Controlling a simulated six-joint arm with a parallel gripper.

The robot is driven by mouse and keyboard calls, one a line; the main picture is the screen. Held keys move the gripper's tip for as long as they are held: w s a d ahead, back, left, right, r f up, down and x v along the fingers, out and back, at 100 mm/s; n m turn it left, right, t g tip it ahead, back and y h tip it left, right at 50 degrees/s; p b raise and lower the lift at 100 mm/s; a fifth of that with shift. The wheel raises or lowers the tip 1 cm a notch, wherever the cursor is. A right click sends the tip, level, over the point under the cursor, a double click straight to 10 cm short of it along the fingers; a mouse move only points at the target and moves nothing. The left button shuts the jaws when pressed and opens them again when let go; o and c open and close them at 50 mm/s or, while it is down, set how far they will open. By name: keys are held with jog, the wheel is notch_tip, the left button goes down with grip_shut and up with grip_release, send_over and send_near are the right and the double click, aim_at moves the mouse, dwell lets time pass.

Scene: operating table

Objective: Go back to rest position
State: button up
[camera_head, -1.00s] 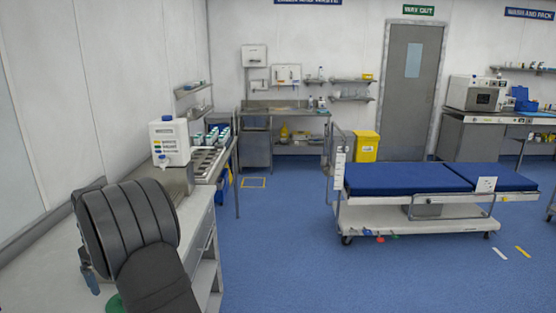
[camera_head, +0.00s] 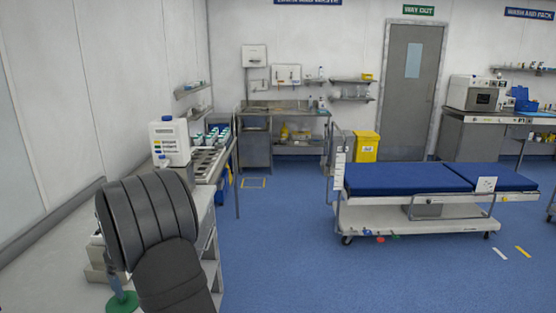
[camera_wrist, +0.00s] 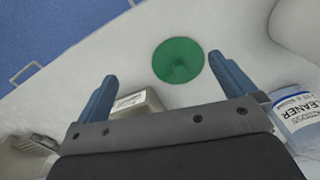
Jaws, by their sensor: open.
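My gripper (camera_wrist: 162,68) is open in the wrist view, with its two blue fingers apart and nothing between them. It is above the white counter (camera_head: 55,282). A green round object (camera_wrist: 178,62) lies on the counter beyond the fingers, nearer the right one, and shows apart from them. In the head view part of the green object (camera_head: 122,303) shows below my dark arm, at the lower left. My arm hides most of the gripper there.
In the wrist view a bottle labelled cleaner (camera_wrist: 298,115) is close at right and a grey box (camera_wrist: 140,103) is by the left finger. A blue trolley bed (camera_head: 405,178) stands off right.

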jog(key=w+d+r, duration=0.1)
jog(key=d+r, duration=0.3)
jog(key=d, duration=0.2)
jog(key=s+a+r, duration=0.1)
jog(key=s+r, duration=0.4)
jog(key=s, duration=0.3)
jog(key=s+r, duration=0.5)
jog(key=s, duration=0.4)
jog(key=s+a+f, duration=0.5)
jog(key=a+f, duration=0.1)
jog(key=a, duration=0.4)
jog(key=shift+f, duration=0.3)
